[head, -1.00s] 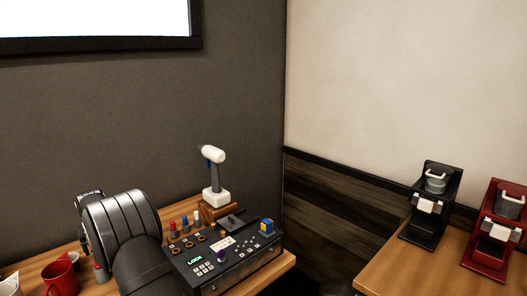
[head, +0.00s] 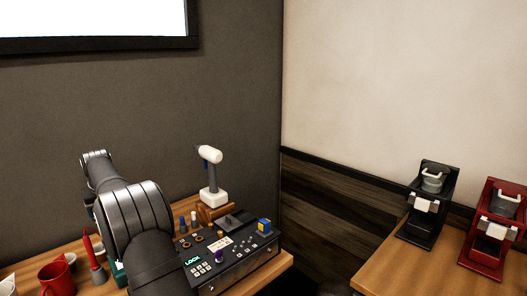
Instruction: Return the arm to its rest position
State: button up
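My dark grey arm (head: 130,215) rises from the bottom edge of the head view and bends over the left part of the wooden bench. The links that show are bulky and ribbed at the joints. My gripper does not show; it is hidden behind the arm or out of frame, so I cannot see its fingers or whether it holds anything.
A black control panel (head: 222,262) reading LOCK stands right of my arm, with a white-headed tool (head: 209,172) upright behind it. A red mug (head: 57,277) and red pointed tool (head: 92,255) stand left. Black (head: 427,203) and red (head: 494,222) brewers stand on the right table.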

jog(key=w+d+r+m+h, duration=0.15)
jog(key=w+d+r, duration=0.25)
jog(key=d+r, duration=0.5)
jog(key=w+d+r+m, duration=0.2)
jog(key=w+d+r, duration=0.15)
jog(key=d, duration=1.05)
jog(key=w+d+r+m, duration=0.2)
jog(key=w+d+r, duration=0.2)
jog(key=d+r, duration=0.5)
jog(key=d+f+m+h, duration=0.1)
jog(key=d+f+m, duration=0.1)
jog(key=d, duration=0.9)
jog(key=w+d+f+m+h, duration=0.1)
jog(key=d+f+m, duration=0.2)
jog(key=d, duration=0.8)
jog(key=d+f+m+h, duration=0.1)
jog(key=d+f+m, duration=0.1)
jog(key=d, duration=0.9)
jog(key=shift+w+d+f+t, duration=0.25)
jog(key=shift+d+f+t, duration=0.1)
jog(key=shift+f, duration=0.35)
jog(key=a+r+n+y, duration=0.1)
jog(key=a+r+n, duration=0.1)
jog(key=a, duration=0.8)
jog(key=a+r+n, duration=0.2)
jog(key=a+r, duration=0.1)
jog(key=a, duration=0.7)
jog(key=shift+w+y, duration=0.15)
jog(key=shift+y, duration=0.2)
jog(key=shift+f, duration=0.1)
